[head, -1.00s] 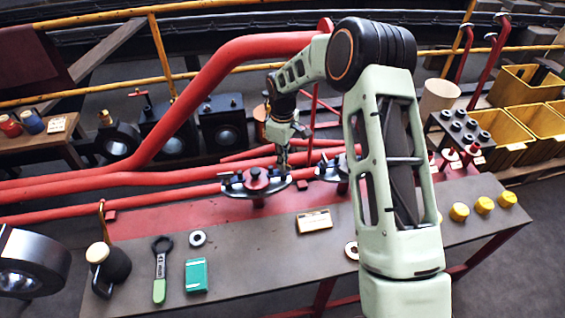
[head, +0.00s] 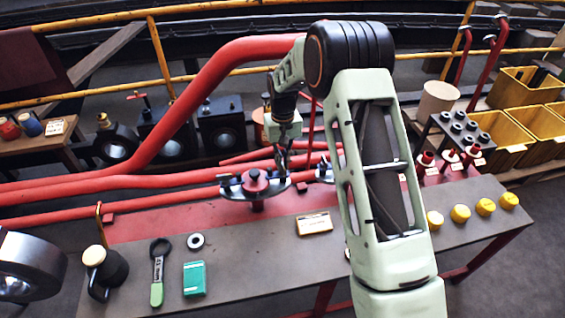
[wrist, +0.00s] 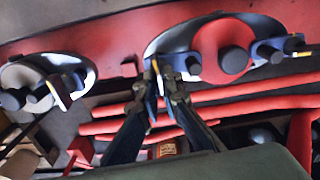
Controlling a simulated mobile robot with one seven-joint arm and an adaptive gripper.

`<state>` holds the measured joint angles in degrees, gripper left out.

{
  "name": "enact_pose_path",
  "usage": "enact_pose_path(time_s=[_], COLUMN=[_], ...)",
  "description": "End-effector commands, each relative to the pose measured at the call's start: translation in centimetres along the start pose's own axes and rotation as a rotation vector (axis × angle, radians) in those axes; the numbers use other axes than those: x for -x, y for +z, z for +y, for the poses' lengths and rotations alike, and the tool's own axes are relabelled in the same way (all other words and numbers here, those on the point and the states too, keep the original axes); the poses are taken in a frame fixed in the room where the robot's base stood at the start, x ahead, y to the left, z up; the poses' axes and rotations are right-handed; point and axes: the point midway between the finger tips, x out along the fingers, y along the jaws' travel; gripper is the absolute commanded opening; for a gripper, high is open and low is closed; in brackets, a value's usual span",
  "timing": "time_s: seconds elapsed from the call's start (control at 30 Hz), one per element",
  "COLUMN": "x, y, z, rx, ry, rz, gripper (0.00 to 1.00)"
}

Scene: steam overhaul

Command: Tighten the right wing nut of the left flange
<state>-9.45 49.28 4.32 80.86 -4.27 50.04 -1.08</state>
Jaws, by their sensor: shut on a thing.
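The flange's other wing nut (wrist: 270,52) is dark blue with a yellow-tipped wing.
A second flange (wrist: 22,75) stands beside it, partly hidden by my arm in the head view. Red pipes (head: 120,182) run behind the bench. The bench's middle is mostly clear.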

Motion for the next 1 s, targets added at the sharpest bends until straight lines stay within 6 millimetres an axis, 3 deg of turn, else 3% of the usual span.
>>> enact_pose_path(time_s=[0.77,0.8,0.9,1.0], x=[0.19,0.19,0.15,0.10], y=[-0.12,-0.12,-0.09,-0.07], z=[0.08,0.08,0.07,0.07], rx=[-0.099,-0.099,-0.098,-0.097], ry=[0.000,0.000,0.000,0.000], rz=[0.004,0.003,0.003,0.002], gripper=[0.00,0.10,0.21,0.23])
